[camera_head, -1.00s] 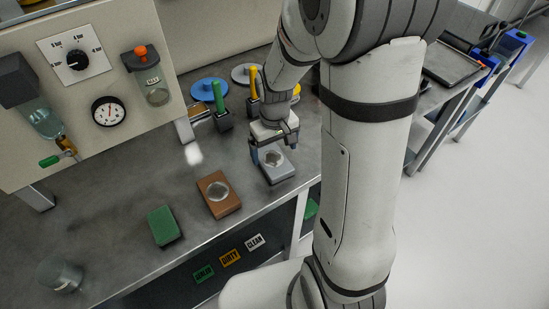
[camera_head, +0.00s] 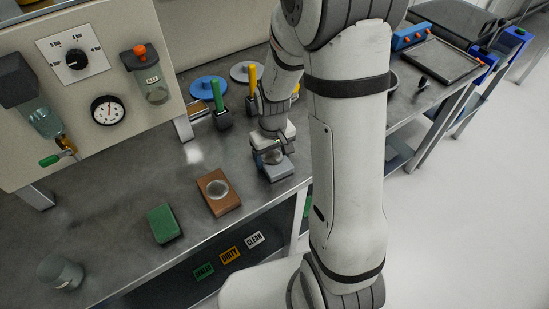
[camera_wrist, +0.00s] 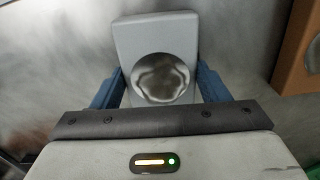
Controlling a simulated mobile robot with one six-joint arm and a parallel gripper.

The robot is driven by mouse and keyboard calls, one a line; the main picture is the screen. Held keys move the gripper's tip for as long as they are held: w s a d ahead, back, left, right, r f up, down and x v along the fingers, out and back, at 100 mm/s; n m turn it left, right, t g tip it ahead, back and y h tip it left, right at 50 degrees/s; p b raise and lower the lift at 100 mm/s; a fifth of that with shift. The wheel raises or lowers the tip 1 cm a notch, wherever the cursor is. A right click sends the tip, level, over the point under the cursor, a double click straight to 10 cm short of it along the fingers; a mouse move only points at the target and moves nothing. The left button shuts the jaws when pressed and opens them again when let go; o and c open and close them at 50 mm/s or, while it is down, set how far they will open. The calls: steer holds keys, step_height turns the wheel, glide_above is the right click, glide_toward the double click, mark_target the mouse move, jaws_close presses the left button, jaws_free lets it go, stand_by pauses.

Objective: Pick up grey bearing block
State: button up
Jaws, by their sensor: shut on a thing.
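The grey bearing block (camera_head: 279,171) is a flat grey block with a round shiny metal bore. It is at the front part of the bench, right of the brown block. In the wrist view the grey bearing block (camera_wrist: 157,38) sits between the two blue fingers, its far end extending beyond them. My gripper (camera_head: 270,160) is over the block in the head view. In the wrist view my gripper (camera_wrist: 160,86) has a finger against each side of the block. The block's near end is hidden behind the gripper body. I cannot tell whether it is clear of the bench.
A brown block (camera_head: 225,205) with a round metal insert lies left of the grey one. A green block (camera_head: 163,223) and a glass jar (camera_head: 60,273) are farther left. Green-handled (camera_head: 218,97) and yellow-handled (camera_head: 252,80) tools stand behind. The bench's front edge (camera_head: 205,245) is close by.

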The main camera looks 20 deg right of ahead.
mark_target(273, 157)
steer(key=c, duration=0.6)
steer(key=shift+r, duration=0.1)
steer(key=shift+c, duration=0.2)
step_height(273, 157, up, 10)
